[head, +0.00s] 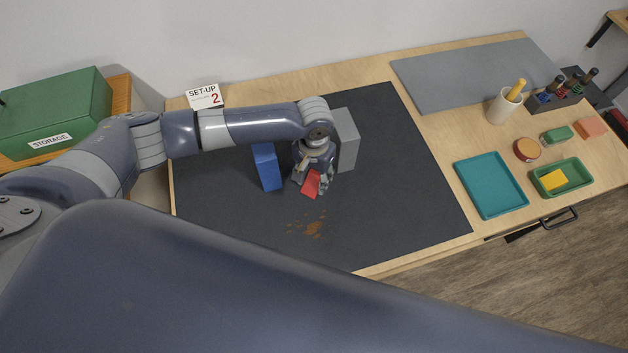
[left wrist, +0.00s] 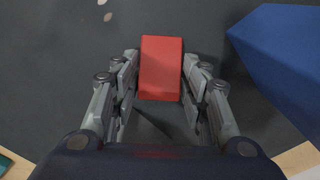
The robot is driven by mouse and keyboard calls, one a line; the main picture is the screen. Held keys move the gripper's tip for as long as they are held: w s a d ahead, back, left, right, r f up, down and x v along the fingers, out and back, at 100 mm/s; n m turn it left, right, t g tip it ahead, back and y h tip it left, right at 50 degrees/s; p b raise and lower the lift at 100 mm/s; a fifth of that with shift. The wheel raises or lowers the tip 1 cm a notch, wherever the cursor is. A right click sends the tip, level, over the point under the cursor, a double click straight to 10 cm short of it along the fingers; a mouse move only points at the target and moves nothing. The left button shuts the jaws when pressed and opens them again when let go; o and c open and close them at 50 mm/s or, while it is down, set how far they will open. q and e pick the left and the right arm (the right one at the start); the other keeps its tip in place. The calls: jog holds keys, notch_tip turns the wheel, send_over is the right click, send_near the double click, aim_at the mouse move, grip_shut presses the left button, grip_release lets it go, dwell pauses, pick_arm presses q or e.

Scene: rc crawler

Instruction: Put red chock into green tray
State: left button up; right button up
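The red chock (head: 311,184) lies on the dark mat, between a blue block and a grey block. My left gripper (head: 312,187) is down over it. In the left wrist view the red chock (left wrist: 161,68) sits between the two fingers of my left gripper (left wrist: 160,72), which are spread, with a thin gap at its left side and little or none at its right. The green tray (head: 584,184), holding a yellow block (head: 553,180), is at the right of the bench. My right gripper is not in view.
The blue block (head: 267,167) stands close left of the gripper and the grey block (head: 347,140) close right. A teal tray (head: 490,184) lies left of the green tray. A round tin (head: 527,149) and a cup (head: 503,107) stand behind. Brown stains (head: 312,228) mark the mat (head: 400,215).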

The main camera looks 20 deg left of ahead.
pick_arm(q)
jog(key=c, duration=0.5)
jog(key=shift+c, duration=0.2)
